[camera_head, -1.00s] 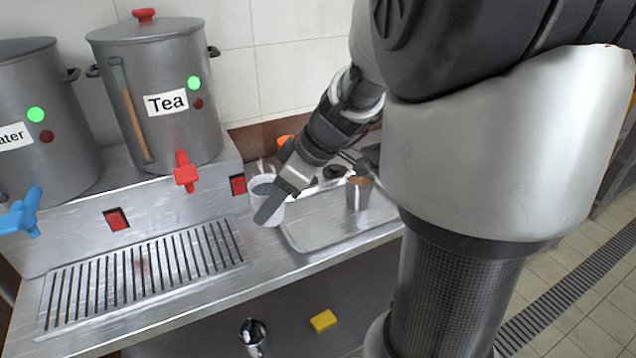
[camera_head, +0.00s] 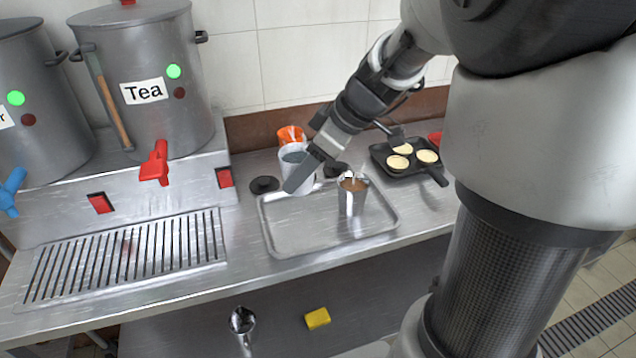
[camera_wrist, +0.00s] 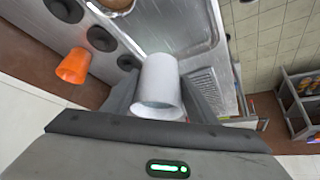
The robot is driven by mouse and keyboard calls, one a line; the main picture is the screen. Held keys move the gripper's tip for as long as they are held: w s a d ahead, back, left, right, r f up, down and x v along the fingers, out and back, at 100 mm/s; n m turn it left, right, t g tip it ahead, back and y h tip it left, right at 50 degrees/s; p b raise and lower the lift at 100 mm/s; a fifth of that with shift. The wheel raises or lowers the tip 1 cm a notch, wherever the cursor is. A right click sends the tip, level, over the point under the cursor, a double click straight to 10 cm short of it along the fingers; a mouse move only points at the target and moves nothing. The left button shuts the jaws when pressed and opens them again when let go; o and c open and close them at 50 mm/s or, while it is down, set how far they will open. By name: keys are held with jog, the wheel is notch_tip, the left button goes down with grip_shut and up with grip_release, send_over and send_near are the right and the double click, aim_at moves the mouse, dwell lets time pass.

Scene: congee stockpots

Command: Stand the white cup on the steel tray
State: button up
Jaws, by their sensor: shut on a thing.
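The white cup (camera_head: 293,158) is held upright in my gripper (camera_head: 304,170), above the left back part of the steel tray (camera_head: 292,240). In the wrist view the cup (camera_wrist: 159,82) sits between the two fingers of my gripper (camera_wrist: 160,100), which is shut on it. In the head view a finger covers part of the cup's front. The cup looks raised above the tray, but I cannot tell how far. A steel cup with brown contents (camera_head: 352,196) stands on the right part of the tray.
An orange cup (camera_head: 291,134) stands behind the white cup. Dark round discs (camera_head: 264,185) lie near the tray's back edge. A black pan with pale rounds (camera_head: 399,162) lies to the right. The tea pot with red tap (camera_head: 155,162) is left. The tray's front left is bare.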

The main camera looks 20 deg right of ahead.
jog(key=shift+d+f, duration=0.1)
jog(key=shift+f, duration=0.05)
notch_tip(320, 180, down, 10)
jog(key=shift+r+b, duration=0.2)
jog(key=shift+b, duration=0.85)
jog(key=shift+f+b, duration=0.25)
jog(key=shift+b, duration=0.15)
jog(key=o, duration=1.2)
jog(key=shift+r, duration=0.1)
jog(key=shift+r+p, duration=0.25)
jog(key=shift+p, duration=0.25)
jog(key=p+v, duration=0.1)
jog(key=v, duration=1.1)
jog(key=shift+p, duration=0.35)
jog(key=shift+w, duration=0.1)
